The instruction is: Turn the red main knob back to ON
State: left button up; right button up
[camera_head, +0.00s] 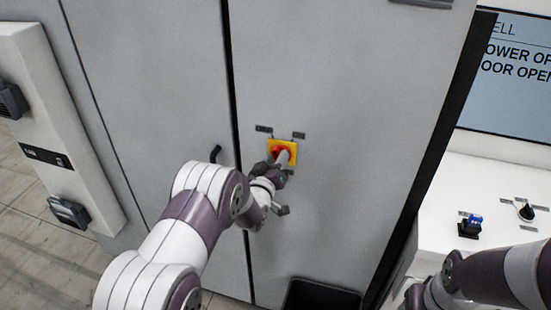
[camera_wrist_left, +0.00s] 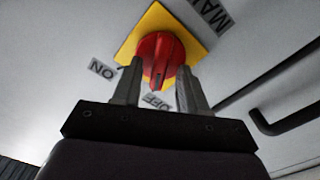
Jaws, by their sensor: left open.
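The red main knob (camera_head: 280,151) sits on a yellow square plate (camera_head: 291,146) on the grey cabinet door. In the left wrist view the knob (camera_wrist_left: 157,57) shows large, and its ridge with a dark slot points toward the OFF label (camera_wrist_left: 158,101). The ON label (camera_wrist_left: 102,69) lies to the left of the yellow plate (camera_wrist_left: 150,22). My left gripper (camera_wrist_left: 160,72) is open, with one finger at each side of the knob. I cannot tell if they touch it. In the head view this gripper (camera_head: 284,160) partly covers the knob. My right gripper is out of view.
A dark door handle (camera_head: 215,153) sticks out left of the door gap; it also shows in the left wrist view (camera_wrist_left: 285,120). At right, a white console (camera_head: 480,185) carries a blue switch (camera_head: 473,222) and a black knob (camera_head: 526,211) below a screen (camera_head: 510,75).

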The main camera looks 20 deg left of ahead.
pick_arm(q)
jog(key=c, duration=0.6)
jog(key=shift+d, duration=0.15)
grip_shut()
jog(key=shift+f, duration=0.1)
jog(key=shift+d+f+m+b, duration=0.1)
jog(key=shift+d+m+b, duration=0.1)
jog(key=shift+m+b, duration=3.25)
jog(key=shift+d+m+b, duration=0.15)
jog(key=shift+m+b, duration=2.5)
jog(key=shift+b, duration=1.5)
